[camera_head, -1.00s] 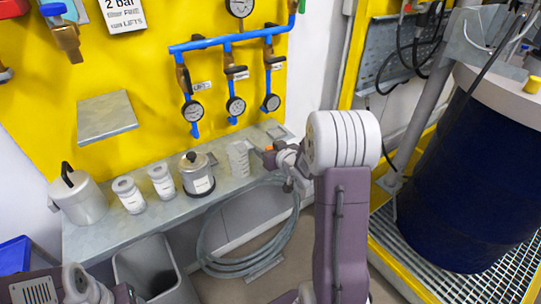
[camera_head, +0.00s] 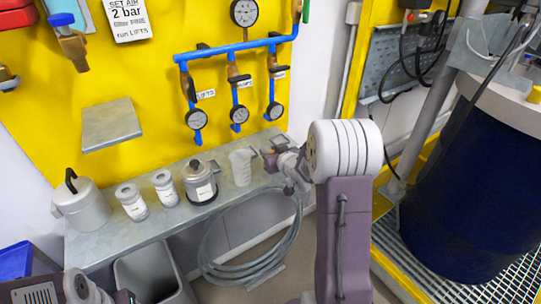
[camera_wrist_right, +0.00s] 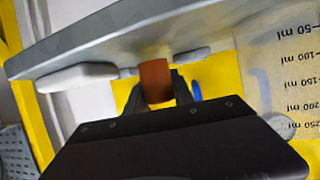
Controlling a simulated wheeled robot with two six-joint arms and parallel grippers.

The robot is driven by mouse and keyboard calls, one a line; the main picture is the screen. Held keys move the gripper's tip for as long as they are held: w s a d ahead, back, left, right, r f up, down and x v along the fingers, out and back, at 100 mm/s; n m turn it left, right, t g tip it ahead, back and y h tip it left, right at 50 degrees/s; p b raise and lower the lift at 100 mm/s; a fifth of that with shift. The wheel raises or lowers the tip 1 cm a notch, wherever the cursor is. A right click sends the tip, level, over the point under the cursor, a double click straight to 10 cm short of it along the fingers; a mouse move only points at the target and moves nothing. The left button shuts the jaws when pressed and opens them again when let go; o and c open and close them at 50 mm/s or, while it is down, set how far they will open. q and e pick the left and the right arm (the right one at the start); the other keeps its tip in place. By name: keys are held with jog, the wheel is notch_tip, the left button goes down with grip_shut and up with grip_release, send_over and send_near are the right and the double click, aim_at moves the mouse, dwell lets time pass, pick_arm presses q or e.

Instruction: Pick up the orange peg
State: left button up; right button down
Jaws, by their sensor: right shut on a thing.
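The orange peg (camera_wrist_right: 155,80) shows in the right wrist view as a short orange-brown block between the dark fingers of my right gripper (camera_wrist_right: 157,92). The fingers are shut on it. In the head view, my right gripper (camera_head: 268,158) is at the right end of the grey bench, just right of the clear beaker (camera_head: 241,166). The peg cannot be made out there. The peg's upper end appears against a grey slab (camera_wrist_right: 110,42) in the wrist view; I cannot tell whether they touch. My left gripper's fingers are outside the head view.
Two white-lidded jars (camera_head: 131,203), a lidded metal pot (camera_head: 201,184) and a large can (camera_head: 82,205) stand on the bench (camera_head: 105,245). A coiled hose (camera_head: 215,265) hangs below its front. Gauges on blue pipes (camera_head: 240,48) are on the yellow wall. A blue drum (camera_head: 455,190) stands right.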

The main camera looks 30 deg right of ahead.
jog(key=r, duration=0.2)
jog(key=d+r+p, duration=0.1)
jog(key=shift+s+r, duration=0.15)
jog(key=shift+r, duration=0.25)
jog(key=s+d+r+p, duration=0.2)
jog(key=d+r+p, duration=0.3)
jog(key=d, duration=0.5)
jog(key=shift+s+d+r, duration=0.2)
jog(key=shift+s+r, duration=0.05)
jog(key=shift+r, duration=0.1)
